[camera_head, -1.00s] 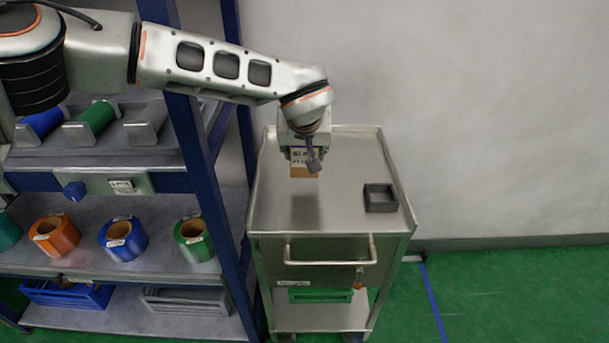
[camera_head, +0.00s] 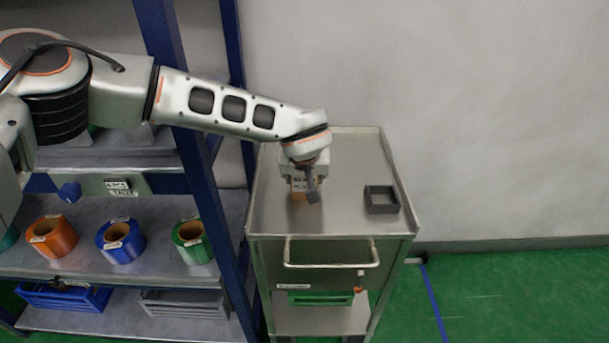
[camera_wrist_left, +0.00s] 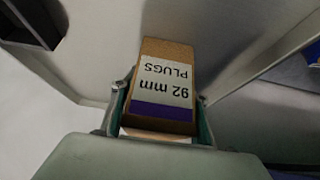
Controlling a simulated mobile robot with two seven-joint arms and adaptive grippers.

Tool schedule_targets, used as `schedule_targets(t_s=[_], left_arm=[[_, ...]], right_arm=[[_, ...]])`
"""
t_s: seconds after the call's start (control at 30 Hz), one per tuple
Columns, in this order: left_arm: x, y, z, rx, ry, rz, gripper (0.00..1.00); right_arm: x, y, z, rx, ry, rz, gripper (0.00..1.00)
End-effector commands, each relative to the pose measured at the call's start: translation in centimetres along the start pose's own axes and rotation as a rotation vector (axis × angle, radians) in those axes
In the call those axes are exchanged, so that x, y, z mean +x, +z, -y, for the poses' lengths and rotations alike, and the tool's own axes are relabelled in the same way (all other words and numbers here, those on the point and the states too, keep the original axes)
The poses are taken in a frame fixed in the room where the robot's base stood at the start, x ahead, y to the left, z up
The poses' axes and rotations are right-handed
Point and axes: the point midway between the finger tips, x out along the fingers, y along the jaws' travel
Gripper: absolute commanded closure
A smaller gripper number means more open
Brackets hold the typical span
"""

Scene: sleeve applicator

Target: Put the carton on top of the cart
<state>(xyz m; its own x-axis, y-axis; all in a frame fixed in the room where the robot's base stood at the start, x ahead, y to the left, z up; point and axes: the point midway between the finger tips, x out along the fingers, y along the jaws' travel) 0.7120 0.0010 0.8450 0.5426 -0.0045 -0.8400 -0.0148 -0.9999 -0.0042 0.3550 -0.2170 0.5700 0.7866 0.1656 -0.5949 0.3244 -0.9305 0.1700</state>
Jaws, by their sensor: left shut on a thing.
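The carton (camera_wrist_left: 166,82) is a small brown box with a white "92 mm PLUGS" label and a purple band in the left wrist view. My left gripper (camera_wrist_left: 158,112) is shut on it, one finger on each side. In the head view the left gripper (camera_head: 306,190) is over the left part of the cart top, and it hides most of the carton (camera_head: 299,196). The cart (camera_head: 345,165) is grey metal with a raised rim. I cannot tell whether the carton touches the cart top. My right gripper is not in view.
A small dark open tray (camera_head: 381,199) sits at the right of the cart top. A blue-framed shelf (camera_head: 205,165) with several coloured rolls stands close on the cart's left. The back and front middle of the cart top are clear.

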Motion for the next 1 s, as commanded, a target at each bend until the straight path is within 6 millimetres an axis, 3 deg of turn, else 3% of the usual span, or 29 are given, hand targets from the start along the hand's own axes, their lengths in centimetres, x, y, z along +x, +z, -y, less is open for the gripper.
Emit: schedule_targets(t_s=[0.03, 0.07, 0.1, 0.5, 0.8, 1.0], left_arm=[[0.0, 0.0, 0.0, 0.0, 0.0, 0.0, 0.48], [0.0, 0.0, 0.0, 0.0, 0.0, 0.0, 0.4], [0.0, 0.0, 0.0, 0.0, 0.0, 0.0, 0.39], [-0.5, -0.2, 0.0, 0.0, 0.001, -0.001, 0.39], [-6.1, -0.5, 0.0, 0.002, 0.001, -0.007, 0.39], [-9.8, -0.4, 0.0, 0.0, 0.001, -0.005, 0.39]], right_arm=[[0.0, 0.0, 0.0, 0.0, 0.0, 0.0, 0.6], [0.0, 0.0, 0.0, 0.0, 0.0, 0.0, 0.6], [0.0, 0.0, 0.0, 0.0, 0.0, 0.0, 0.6], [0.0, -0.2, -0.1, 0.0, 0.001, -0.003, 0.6], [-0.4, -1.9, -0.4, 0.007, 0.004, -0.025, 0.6], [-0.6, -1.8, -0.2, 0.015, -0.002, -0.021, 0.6]])
